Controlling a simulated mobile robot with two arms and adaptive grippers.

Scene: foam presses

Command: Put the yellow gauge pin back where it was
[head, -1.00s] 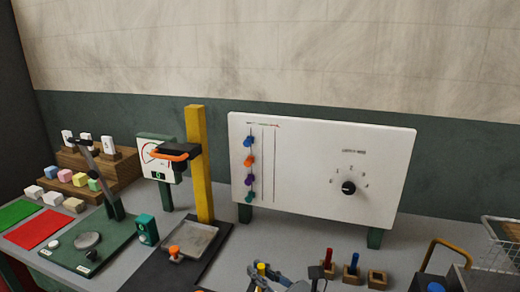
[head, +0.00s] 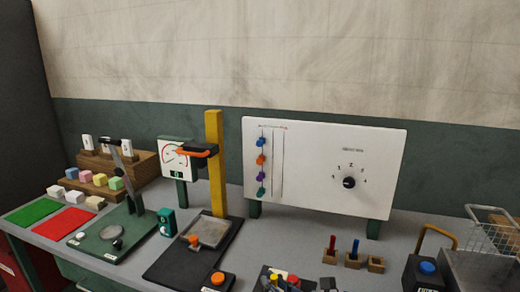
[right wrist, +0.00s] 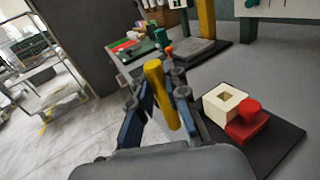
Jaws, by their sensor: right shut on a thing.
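The yellow gauge pin (right wrist: 158,90) stands tilted between the fingers of my right gripper (right wrist: 158,100), which is shut on it. In the head view the yellow pin (head: 273,279) shows small at the bottom edge with my right gripper (head: 282,284), partly cut off. The red pin (head: 332,243) and the blue pin (head: 355,246) stand upright in wooden blocks. A third wooden block (head: 376,265), to their right, has no pin in it. My left gripper is not in view.
In the wrist view, a cream block with a square hole (right wrist: 224,102) and a red block with a round knob (right wrist: 249,118) sit on a dark mat (right wrist: 280,140), right of my gripper. A black box with a blue button (head: 427,268) and a wire basket (head: 495,235) stand at right.

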